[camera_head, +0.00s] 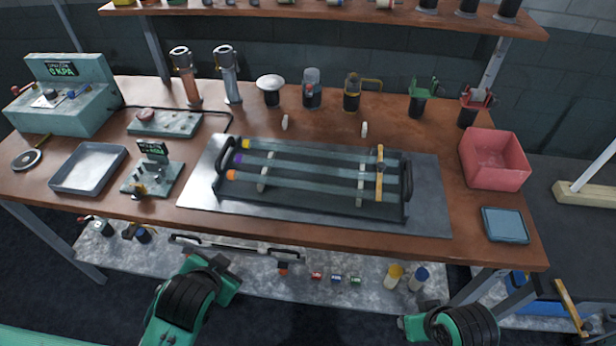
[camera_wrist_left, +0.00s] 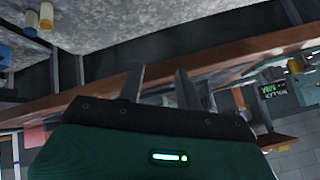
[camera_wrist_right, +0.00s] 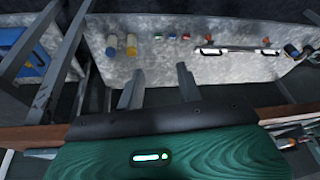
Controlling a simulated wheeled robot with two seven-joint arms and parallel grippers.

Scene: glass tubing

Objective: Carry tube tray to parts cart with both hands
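The tube tray (camera_head: 318,206) is dark, with upright handles at its left and right ends. It rests on a grey metal plate (camera_head: 430,215) on the wooden bench. Several clear tubes lie across it, with yellow, purple and orange left ends. A dark-topped surface (camera_head: 565,222) at the right edge looks like the parts cart, only partly in view. My left gripper (camera_wrist_left: 160,86) is open and empty. My right gripper (camera_wrist_right: 161,86) is open and empty. Both arms are low in front of the bench in the head view, apart from the tray; the fingertips are not clear there.
A red bin (camera_head: 495,160) and a blue tray (camera_head: 505,225) stand right of the plate. A grey tray (camera_head: 88,168) and a small gauge stand (camera_head: 152,178) are at left. Several holders line the back. A lower shelf (camera_head: 330,262) holds small parts.

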